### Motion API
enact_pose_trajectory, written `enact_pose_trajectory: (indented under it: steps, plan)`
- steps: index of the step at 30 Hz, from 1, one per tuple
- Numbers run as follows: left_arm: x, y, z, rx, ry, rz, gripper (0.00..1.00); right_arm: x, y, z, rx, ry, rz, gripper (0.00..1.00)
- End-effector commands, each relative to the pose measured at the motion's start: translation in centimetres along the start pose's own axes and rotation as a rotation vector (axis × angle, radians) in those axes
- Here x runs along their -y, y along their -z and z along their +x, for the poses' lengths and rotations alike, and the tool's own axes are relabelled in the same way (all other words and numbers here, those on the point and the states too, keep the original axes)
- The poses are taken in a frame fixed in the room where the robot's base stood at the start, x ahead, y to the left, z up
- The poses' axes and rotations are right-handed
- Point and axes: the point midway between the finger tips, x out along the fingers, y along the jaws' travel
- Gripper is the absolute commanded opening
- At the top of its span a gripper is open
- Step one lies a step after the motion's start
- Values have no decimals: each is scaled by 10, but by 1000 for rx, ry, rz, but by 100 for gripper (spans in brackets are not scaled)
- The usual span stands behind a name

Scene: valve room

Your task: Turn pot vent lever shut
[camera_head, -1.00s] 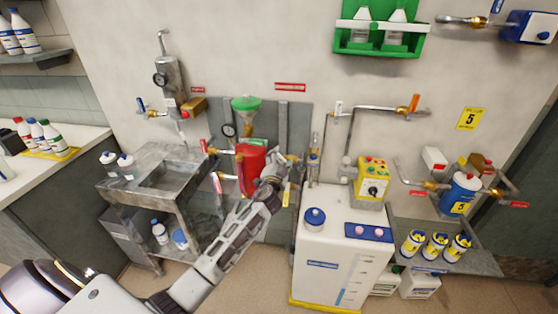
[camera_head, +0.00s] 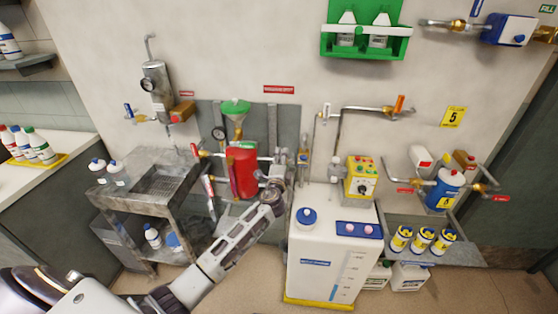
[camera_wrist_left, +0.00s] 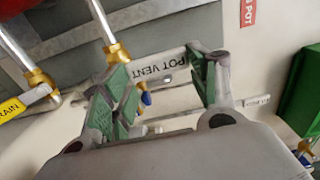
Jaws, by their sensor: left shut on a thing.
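The red pot (camera_head: 242,172) hangs on the wall panel under a green funnel (camera_head: 235,107). My left gripper (camera_head: 277,168) is just right of the pot, at the pipework there. In the left wrist view the white pot vent lever (camera_wrist_left: 168,67), lettered POT VENT, lies between the two green-padded fingers of my left gripper (camera_wrist_left: 168,88). The fingers are shut on it. In the head view the gripper hides the lever. My right gripper is in neither view.
A yellow drain handle (camera_wrist_left: 22,103) and brass-ended pipes (camera_wrist_left: 118,52) are near the fingers in the wrist view. A white tank (camera_head: 325,255) stands right of my arm, and a metal sink bench (camera_head: 150,195) stands to the left.

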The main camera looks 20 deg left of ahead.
Motion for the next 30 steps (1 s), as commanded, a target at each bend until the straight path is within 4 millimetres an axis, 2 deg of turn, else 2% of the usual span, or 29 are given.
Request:
enact_pose_trajectory:
  steps: [1,15,16,18,21,30]
  plan:
    - [6,0,2,0,9,11,16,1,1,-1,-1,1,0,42]
    - [6,1,2,0,10,31,16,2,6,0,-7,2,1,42]
    - [6,1,2,0,10,31,63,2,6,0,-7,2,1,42]
    - [5,1,2,0,9,31,72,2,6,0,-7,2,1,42]
    - [4,1,1,0,7,29,81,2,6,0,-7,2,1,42]
    - [1,2,0,0,3,28,81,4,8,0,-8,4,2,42]
